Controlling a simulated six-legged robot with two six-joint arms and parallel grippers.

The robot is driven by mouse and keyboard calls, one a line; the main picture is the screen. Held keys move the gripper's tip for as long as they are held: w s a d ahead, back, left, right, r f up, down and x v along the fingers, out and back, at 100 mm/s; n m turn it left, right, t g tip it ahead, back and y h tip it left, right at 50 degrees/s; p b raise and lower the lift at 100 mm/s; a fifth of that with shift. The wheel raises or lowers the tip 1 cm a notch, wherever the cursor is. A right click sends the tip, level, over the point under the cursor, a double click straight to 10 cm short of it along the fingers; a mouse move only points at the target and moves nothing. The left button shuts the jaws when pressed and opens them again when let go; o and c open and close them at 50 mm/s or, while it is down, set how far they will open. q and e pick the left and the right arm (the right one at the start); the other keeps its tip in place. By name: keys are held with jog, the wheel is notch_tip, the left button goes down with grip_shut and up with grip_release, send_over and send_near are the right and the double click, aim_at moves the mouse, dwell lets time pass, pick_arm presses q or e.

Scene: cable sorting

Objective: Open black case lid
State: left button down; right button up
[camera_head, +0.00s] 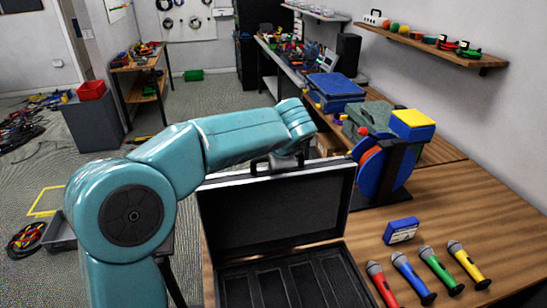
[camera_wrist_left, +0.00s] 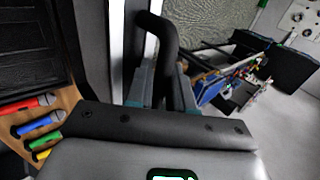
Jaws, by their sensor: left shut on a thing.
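The black case stands on the wooden table, its lid (camera_head: 275,212) raised roughly upright with the dark inside facing me. The case base (camera_head: 295,280) shows several long empty slots; its near part is cut off by the picture edge. My left gripper (camera_head: 287,160) is at the lid's top edge, partly hidden by my own arm. In the left wrist view my left gripper (camera_wrist_left: 162,90) is shut on the black case handle (camera_wrist_left: 165,38), with a finger on each side of it. My right gripper is not in view.
Several microphones, one of them red (camera_head: 382,284), lie right of the case near a small blue box (camera_head: 401,231). A blue cable reel (camera_head: 374,172) stands behind the lid's right side. Bare wooden table (camera_head: 480,215) lies at the right.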

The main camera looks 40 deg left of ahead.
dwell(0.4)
pick_arm(q)
jog(key=c, duration=1.2)
grip_release()
jog(key=shift+o, duration=0.2)
jog(key=v, duration=1.6)
jog(key=shift+s+r+b, duration=0.15)
jog(key=shift+r+b, duration=0.05)
jog(key=shift+b, duration=0.2)
jog(key=shift+d, duration=0.15)
